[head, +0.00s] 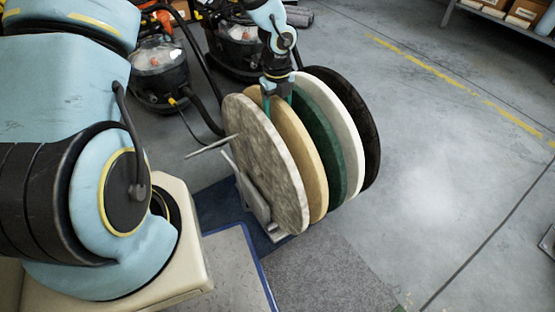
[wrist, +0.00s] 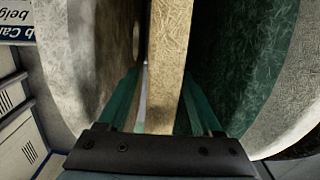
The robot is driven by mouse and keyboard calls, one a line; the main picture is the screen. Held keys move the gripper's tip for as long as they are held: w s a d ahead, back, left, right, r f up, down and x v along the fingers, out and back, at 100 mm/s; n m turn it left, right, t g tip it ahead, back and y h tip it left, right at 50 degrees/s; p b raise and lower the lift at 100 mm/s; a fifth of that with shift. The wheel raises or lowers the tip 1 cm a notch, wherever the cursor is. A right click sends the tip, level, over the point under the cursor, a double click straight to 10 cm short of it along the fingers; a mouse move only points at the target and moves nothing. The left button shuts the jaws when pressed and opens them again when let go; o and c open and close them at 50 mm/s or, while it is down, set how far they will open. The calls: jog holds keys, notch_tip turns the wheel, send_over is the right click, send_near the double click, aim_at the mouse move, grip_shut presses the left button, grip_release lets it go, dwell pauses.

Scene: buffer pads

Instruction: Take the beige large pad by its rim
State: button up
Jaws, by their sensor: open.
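The beige large pad (head: 314,170) is a round disc standing on edge in a row of pads, second from the left in the head view. In the wrist view its rim (wrist: 170,60) stands upright in the middle of the picture. My gripper (head: 278,101) is at the top of the row, pointing down. It is open, and in the wrist view its two teal fingers (wrist: 160,100) are on either side of the beige rim. A dark gap shows left of the rim; contact on the right cannot be told. The pad's lower part is hidden.
A mottled grey pad (head: 262,165) stands left of the beige one; a dark green pad (head: 327,155), a white pad (head: 348,125) and a black pad (head: 367,125) stand to the right. A vacuum cleaner (head: 160,75) is behind left. The floor (head: 440,160) to the right is clear.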

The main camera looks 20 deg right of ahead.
jog(key=shift+f, duration=0.55)
jog(key=shift+c, duration=0.3)
grip_shut()
dwell(0.7)
